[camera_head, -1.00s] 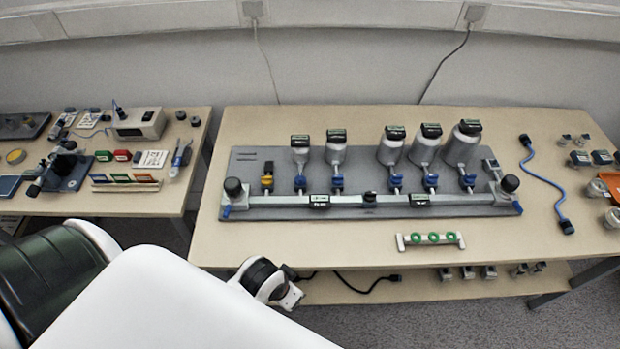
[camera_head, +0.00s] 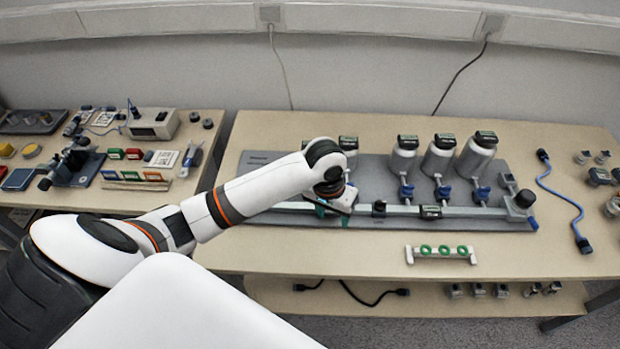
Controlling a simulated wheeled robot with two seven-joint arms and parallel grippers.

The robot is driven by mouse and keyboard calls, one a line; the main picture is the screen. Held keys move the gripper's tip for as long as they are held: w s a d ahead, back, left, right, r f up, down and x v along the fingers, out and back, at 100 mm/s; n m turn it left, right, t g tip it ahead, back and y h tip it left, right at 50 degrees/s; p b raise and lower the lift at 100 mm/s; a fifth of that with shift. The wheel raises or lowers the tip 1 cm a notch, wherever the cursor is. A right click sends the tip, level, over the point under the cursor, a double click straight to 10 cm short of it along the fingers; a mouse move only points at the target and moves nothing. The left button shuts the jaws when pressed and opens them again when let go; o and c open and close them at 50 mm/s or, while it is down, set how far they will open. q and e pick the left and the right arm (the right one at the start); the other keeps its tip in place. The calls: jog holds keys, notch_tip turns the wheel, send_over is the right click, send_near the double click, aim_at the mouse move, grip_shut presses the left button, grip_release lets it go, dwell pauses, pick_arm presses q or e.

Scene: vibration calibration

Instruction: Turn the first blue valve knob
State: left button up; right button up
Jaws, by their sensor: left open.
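The grey manifold board (camera_head: 262,158) lies on the right table and carries a row of small vessels with blue valve knobs. Three blue valve knobs show uncovered: one (camera_head: 405,191), a second (camera_head: 442,192) and a third (camera_head: 481,194). The knobs farther left are hidden behind my left arm and wrist, so I cannot see the first one. My left gripper (camera_head: 334,206) is open and hangs over the left-middle part of the board, near the front pipe. Whether it touches anything there cannot be told. My right gripper is out of view.
A white rack with green rings (camera_head: 441,253) stands in front of the board. A blue cable (camera_head: 562,195) lies to its right. The left table (camera_head: 110,199) holds several instruments. Bare tabletop (camera_head: 330,255) lies along the front edge of the right table.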

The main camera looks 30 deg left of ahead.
pick_arm(q)
jog(key=w+a+r+n+g+y, duration=0.1)
jog(key=w+a+r+n, duration=0.5)
jog(key=a+r, duration=0.5)
jog(key=shift+m, duration=0.3)
jog(key=f, duration=1.2)
jog(key=shift+w+f, duration=0.15)
jog(key=shift+w, duration=0.2)
